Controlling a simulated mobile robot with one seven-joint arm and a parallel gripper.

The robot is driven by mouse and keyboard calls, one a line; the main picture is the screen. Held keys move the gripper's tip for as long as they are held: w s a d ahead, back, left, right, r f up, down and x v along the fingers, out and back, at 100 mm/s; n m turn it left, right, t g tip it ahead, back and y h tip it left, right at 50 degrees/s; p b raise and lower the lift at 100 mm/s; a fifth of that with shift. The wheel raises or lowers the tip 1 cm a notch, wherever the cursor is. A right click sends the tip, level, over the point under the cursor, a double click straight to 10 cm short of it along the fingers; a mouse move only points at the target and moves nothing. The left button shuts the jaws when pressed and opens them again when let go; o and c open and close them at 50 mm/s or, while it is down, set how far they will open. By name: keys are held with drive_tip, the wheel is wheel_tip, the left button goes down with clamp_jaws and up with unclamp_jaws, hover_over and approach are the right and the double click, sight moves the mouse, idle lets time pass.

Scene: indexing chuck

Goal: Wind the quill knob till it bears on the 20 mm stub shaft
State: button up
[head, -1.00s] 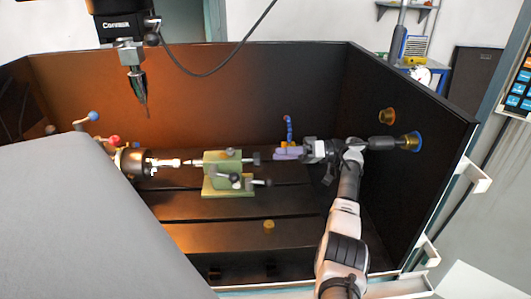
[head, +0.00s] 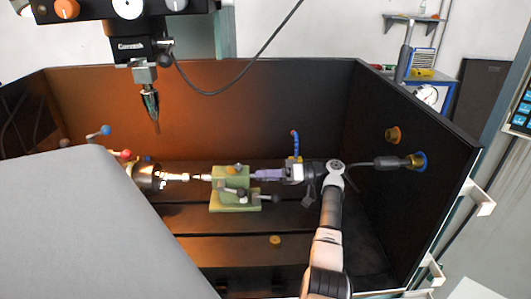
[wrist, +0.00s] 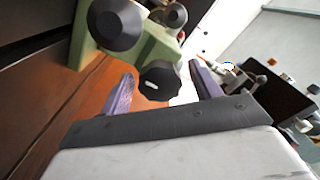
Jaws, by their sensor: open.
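The green tailstock (head: 229,180) stands mid-bed, its pointed centre (head: 198,177) facing left. The bright stub shaft (head: 174,177) sits in the chuck (head: 147,176) at left. The centre's tip is close to the shaft's right end; I cannot tell whether they touch. My gripper (head: 262,174) is at the tailstock's right end, purple fingers pointing left. In the wrist view the black quill knob (wrist: 158,82), with a white mark, lies between the open fingers of my gripper (wrist: 160,74), with visible space on both sides. In the head view the fingers mostly cover the knob.
A larger round black knob (wrist: 117,25) on the tailstock is close to my fingers. A black-ended lever (head: 264,199) sticks out below my gripper. A blue coolant hose (head: 295,143) rises behind the gripper. A small brass piece (head: 275,240) lies on the bed in front.

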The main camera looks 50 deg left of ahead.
drive_tip(key=c, duration=1)
drive_tip(key=shift+o, duration=0.2)
drive_tip(key=shift+m, duration=0.3)
